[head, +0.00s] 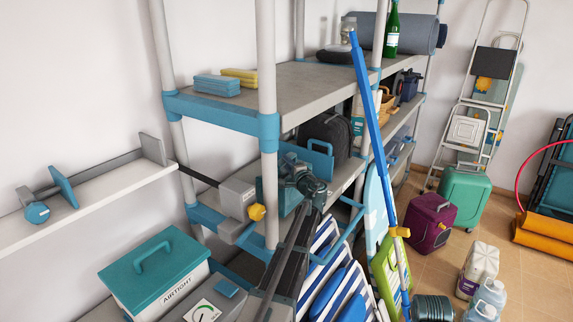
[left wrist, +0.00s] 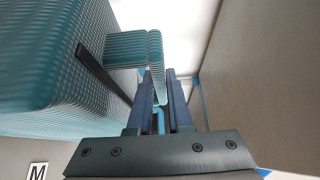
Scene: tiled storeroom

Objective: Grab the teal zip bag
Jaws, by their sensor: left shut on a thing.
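The teal zip bag (left wrist: 60,60) shows large and close at the left of the left wrist view, with ribbed teal sides and a dark strip along it. A thin teal tab stands out from its right side. My left gripper (left wrist: 160,76) is shut on this tab, with a finger on each side of it. In the head view my left gripper (head: 304,178) reaches in over the middle shelf, and my arm and gripper hide much of what is there, so the bag's outline is unclear. My right gripper is not in view.
A grey shelf post (head: 266,65) and the upper board (head: 310,85) stand close around my left arm. A dark backpack (head: 326,132) is behind the gripper. A blue pole (head: 366,100) leans at the right. A teal lidded box (head: 150,285) stands low left.

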